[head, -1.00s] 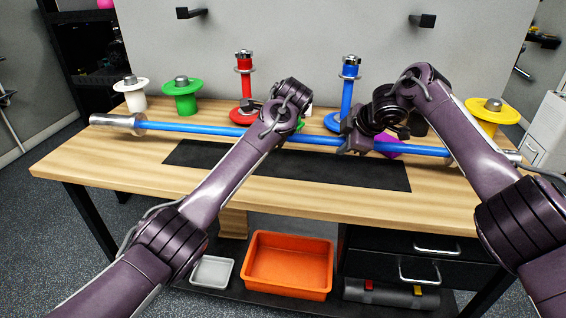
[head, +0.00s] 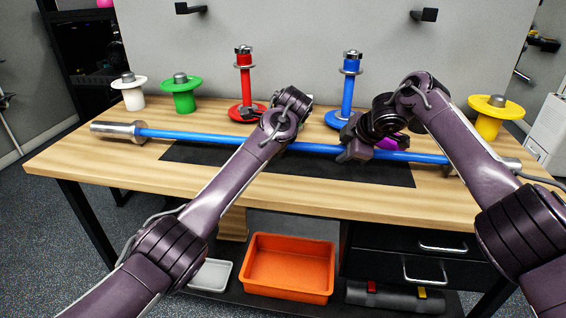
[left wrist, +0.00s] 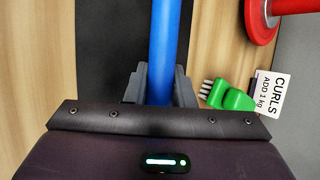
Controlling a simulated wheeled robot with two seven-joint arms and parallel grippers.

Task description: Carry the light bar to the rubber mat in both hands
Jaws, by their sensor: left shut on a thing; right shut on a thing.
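The light bar (head: 205,137), blue with silver sleeves, stretches across the bench in the head view. It also shows in the left wrist view (left wrist: 173,35). The black rubber mat (head: 385,174) lies on the bench top, and the bar crosses over its back part. I cannot tell whether the bar touches it. My right gripper (head: 354,151) is shut on the bar right of its middle. My left gripper (left wrist: 158,82) is shut around the bar in the left wrist view; in the head view my left arm mostly hides it.
White (head: 131,93), green (head: 180,95), red (head: 245,85), blue (head: 348,90) and yellow (head: 494,108) weight stands line the back of the bench (head: 85,165). A green brush (left wrist: 232,97) and a "CURLS" card (left wrist: 271,97) lie near my left gripper. An orange bin (head: 288,265) sits below.

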